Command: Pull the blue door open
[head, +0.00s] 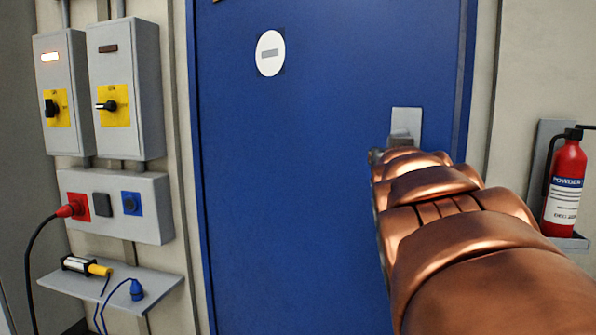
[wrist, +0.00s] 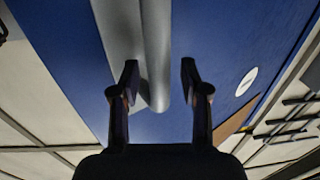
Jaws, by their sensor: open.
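The blue door (head: 290,180) fills the middle of the head view and looks shut in its frame. A grey handle plate (head: 407,119) is on its right side; my copper arm hides what lies below it. In the wrist view, the blue door (wrist: 75,60) lies behind a grey plate (wrist: 118,25) and a rounded grey handle bar (wrist: 157,50). My gripper (wrist: 160,72) is open, with one dark finger on each side of the bar's end. The bar is closer to the left finger; whether they touch I cannot tell.
Left of the door are grey switch boxes (head: 124,60), a socket box (head: 150,205) with a red plug (head: 68,209), and a small shelf (head: 160,285). A red fire extinguisher (head: 566,185) hangs on the right wall. A round white sign (head: 270,53) is on the door.

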